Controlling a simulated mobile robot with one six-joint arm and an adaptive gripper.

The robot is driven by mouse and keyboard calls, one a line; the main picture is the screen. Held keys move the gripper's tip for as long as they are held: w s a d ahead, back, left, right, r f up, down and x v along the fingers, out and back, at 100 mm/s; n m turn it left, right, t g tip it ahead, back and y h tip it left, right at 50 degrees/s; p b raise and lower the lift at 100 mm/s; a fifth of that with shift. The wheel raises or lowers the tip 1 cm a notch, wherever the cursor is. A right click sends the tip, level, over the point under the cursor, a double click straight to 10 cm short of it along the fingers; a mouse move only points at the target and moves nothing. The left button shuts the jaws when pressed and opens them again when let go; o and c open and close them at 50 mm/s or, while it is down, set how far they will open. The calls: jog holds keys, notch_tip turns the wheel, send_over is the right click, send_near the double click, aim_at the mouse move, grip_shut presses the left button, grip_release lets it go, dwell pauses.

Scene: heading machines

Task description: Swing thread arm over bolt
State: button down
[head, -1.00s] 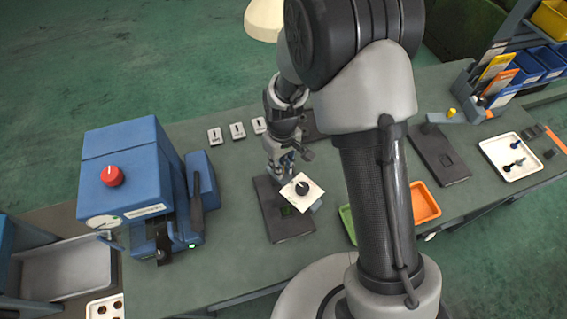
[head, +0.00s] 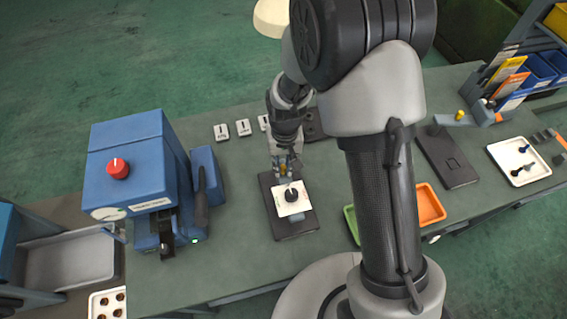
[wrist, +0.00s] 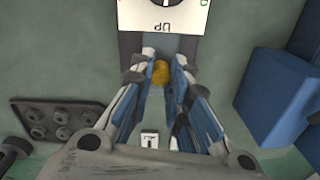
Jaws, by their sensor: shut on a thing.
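The swing arm carries a square white plate (head: 281,208) with a black round piece (head: 291,195) on it. The plate sits above a dark base plate (head: 299,229) on the bench. I cannot make out a bolt; the plate covers the middle of the base.
A blue machine (head: 128,165) with a red knob stands at the left. Small label cards (head: 243,127) lie behind. A second dark fixture (head: 450,165) and a white tray (head: 516,174) are at the right. Green and orange bins (head: 430,205) sit near my arm. Bench between machine and base is clear.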

jog(key=c, duration=1.5)
grip_release()
notch_tip(320, 180, up, 12)
jog(key=shift+d+r, duration=0.1)
